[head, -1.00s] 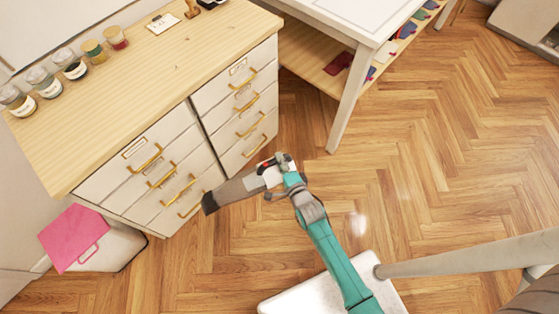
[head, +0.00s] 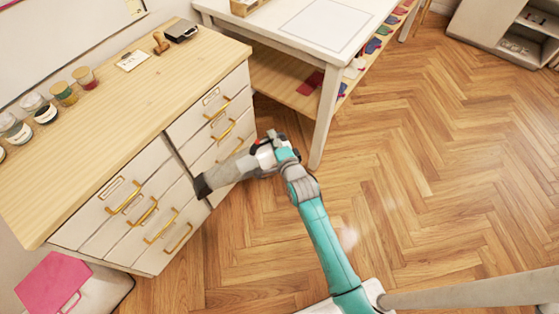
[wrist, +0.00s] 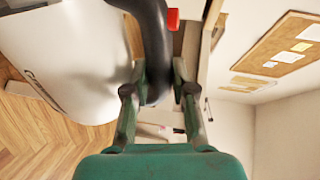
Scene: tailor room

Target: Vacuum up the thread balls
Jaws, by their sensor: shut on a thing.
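My gripper (head: 273,147) is at the end of my teal arm, in front of the drawer cabinet. In the wrist view, my gripper (wrist: 159,95) is shut on the dark handle (wrist: 152,35) of a hand vacuum. The handle carries a red button. The vacuum (head: 231,170) has a pale grey body and a dark nozzle. Its nozzle points left and is held near the cabinet's drawer fronts; I cannot tell whether it touches them. The vacuum's pale body (wrist: 65,60) fills the upper left of the wrist view. I see no thread balls in these frames.
The wooden-topped drawer cabinet (head: 140,95) stands at left with jars (head: 44,108) on top. A white table (head: 281,32) with a lower shelf stands behind. A pink-lidded bin (head: 53,282) is at lower left. The wooden floor (head: 440,150) at right is clear.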

